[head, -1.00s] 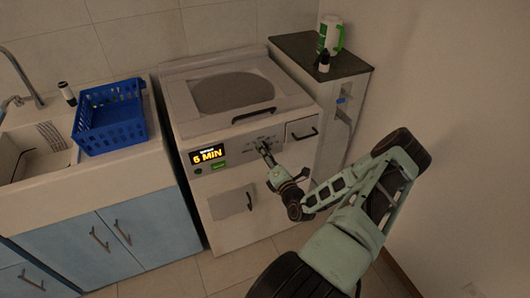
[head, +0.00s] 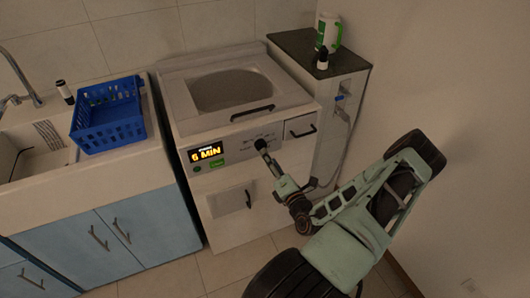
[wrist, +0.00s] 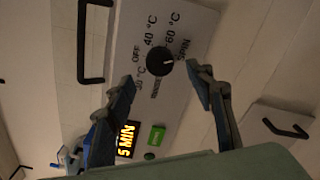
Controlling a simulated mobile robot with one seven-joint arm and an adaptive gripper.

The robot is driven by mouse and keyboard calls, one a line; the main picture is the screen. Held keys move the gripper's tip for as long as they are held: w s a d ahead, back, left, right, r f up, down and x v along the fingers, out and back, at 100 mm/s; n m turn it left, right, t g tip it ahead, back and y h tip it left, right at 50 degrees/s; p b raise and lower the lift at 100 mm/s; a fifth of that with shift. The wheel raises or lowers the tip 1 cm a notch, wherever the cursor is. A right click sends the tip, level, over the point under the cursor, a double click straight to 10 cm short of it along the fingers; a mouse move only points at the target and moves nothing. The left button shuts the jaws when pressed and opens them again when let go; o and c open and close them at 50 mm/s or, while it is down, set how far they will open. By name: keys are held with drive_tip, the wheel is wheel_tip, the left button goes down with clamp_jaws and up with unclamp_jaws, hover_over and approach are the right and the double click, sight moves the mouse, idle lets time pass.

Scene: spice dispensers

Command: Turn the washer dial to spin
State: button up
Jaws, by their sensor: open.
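The black round washer dial (wrist: 159,60) sits on the white front panel of the washer (head: 228,217), with a pale mark on its right side. Printed labels ring the dial: OFF, 30, 40 and 60 °C, SPIN at its right and RINSE below. Exactly which label the mark meets is hard to tell. In the head view the dial (head: 260,144) shows just beyond my gripper (head: 272,165). In the wrist view my gripper (wrist: 158,76) is open and empty, one finger either side of the dial's lower edge; contact is not visible.
The lit display (head: 206,152) and green button (head: 217,163) are left of the dial. Black handles are on the washer top (head: 252,113) and drawer (head: 303,131). A narrow cabinet (head: 325,150) stands at the right. A blue basket (head: 108,118) is on the left counter.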

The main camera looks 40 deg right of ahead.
drive_tip(key=v, duration=0.6)
drive_tip(key=shift+s, duration=0.2)
